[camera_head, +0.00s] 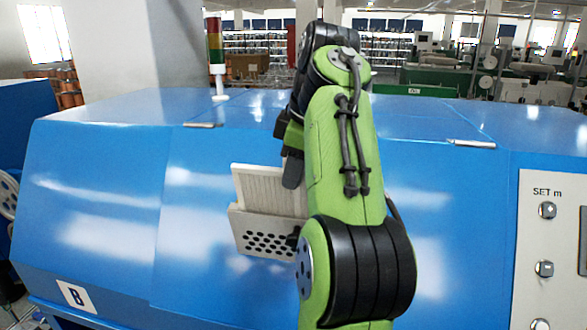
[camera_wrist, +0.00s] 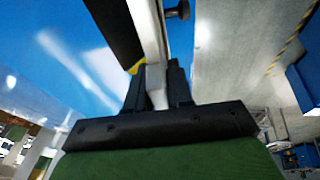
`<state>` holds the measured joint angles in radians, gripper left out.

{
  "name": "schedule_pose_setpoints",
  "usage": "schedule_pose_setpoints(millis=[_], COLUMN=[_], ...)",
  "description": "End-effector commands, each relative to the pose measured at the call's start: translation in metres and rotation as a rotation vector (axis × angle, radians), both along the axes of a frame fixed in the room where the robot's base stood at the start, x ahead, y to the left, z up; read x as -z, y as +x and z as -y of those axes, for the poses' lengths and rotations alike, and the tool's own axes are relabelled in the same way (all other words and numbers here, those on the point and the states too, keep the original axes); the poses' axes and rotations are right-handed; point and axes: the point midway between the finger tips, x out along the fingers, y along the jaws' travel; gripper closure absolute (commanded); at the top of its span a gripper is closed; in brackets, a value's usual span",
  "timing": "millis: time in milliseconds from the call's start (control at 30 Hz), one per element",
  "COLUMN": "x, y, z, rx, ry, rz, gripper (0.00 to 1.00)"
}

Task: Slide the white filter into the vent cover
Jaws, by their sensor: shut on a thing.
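The white filter (camera_head: 266,187) is a pale ridged panel, slightly tilted, on the front of the blue machine in the head view. The vent cover (camera_head: 266,236) is a pale box with dark round holes. The filter's upper part stands above the cover's top edge, and its lower part is hidden behind the cover's front. How deep it sits I cannot tell. My gripper (camera_wrist: 156,80) is shut on a thin white piece between its black fingers in the wrist view, which appears to be the filter.
The blue machine (camera_head: 105,205) fills the front, with a sloping face and metal handles (camera_head: 203,125) on top. A control panel (camera_head: 548,250) with knobs is at the right. A signal tower (camera_head: 216,55) stands behind. The face left of the cover is clear.

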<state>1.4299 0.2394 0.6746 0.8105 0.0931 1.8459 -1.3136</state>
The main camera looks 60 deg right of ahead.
Motion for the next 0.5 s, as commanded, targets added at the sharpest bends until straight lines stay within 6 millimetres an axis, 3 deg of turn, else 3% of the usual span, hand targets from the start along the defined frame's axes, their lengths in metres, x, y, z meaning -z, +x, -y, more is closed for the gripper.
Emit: schedule_pose_setpoints(millis=[500], x=[0.020], y=[0.002], z=[0.004], rx=[0.000], ry=[0.000], rz=[0.000], gripper=[1.00])
